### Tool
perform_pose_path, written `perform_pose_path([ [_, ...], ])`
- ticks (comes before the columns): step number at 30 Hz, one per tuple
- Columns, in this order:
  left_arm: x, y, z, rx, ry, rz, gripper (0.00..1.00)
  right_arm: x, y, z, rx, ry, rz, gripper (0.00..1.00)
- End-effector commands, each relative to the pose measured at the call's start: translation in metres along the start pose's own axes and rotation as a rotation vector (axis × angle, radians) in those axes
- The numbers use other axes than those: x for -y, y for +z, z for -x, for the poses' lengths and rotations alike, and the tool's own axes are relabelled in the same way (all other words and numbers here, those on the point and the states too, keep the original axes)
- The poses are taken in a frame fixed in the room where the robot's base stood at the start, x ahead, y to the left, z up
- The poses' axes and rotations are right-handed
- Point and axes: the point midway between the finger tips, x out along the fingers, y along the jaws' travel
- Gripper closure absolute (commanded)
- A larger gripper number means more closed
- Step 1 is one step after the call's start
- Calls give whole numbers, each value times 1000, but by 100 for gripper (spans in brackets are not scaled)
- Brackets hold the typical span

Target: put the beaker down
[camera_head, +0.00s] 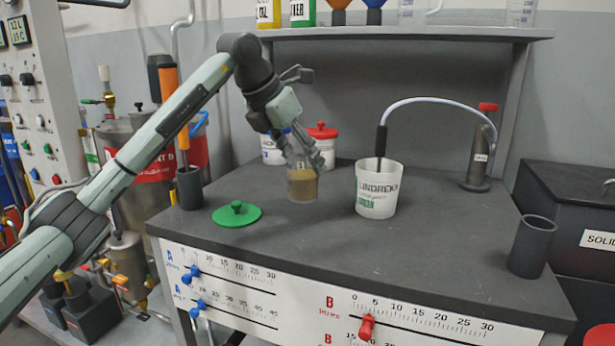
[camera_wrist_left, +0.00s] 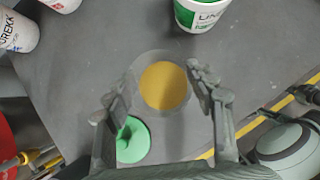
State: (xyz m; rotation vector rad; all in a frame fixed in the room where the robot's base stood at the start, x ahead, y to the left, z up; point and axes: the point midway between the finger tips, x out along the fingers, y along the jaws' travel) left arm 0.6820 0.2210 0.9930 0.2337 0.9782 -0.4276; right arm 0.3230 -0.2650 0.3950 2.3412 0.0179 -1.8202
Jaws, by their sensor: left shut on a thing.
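The beaker (camera_head: 302,186) is clear and holds a yellow-brown liquid. It is upright in the head view, at the middle-left of the dark worktop (camera_head: 290,255). My left gripper (camera_head: 305,160) comes from above and is shut on it near its upper part. In the left wrist view the beaker (camera_wrist_left: 163,86) sits between the two fingers of the left gripper (camera_wrist_left: 165,90), seen from above with its yellow contents. I cannot tell whether its base touches the worktop. My right gripper is not in view.
A white bucket (camera_head: 378,190) with a tube in it stands right of the beaker. A green lid (camera_head: 237,213) lies to the left. White tubs, one with a red lid (camera_head: 322,131), stand behind. A dark cup (camera_head: 531,247) is at the right edge. The front middle is clear.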

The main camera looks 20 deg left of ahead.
Motion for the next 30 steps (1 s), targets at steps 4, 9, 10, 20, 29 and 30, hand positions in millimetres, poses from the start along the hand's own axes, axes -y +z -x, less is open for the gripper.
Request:
perform_pose_path([
  [4, 1, 6, -10, 2, 1, -1, 85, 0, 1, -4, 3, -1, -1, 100],
  [9, 1, -5, -27, -2, 0, 0, 85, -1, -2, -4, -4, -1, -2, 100],
  [10, 1, -8, -31, -1, 0, -1, 85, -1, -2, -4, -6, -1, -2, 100],
  [20, 1, -16, -44, 3, 1, -1, 85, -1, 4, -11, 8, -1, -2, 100],
  [29, 1, -18, -46, 1, 1, -1, 38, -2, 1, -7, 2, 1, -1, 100],
  [30, 1, -18, -46, 1, 1, 0, 33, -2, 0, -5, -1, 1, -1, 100],
])
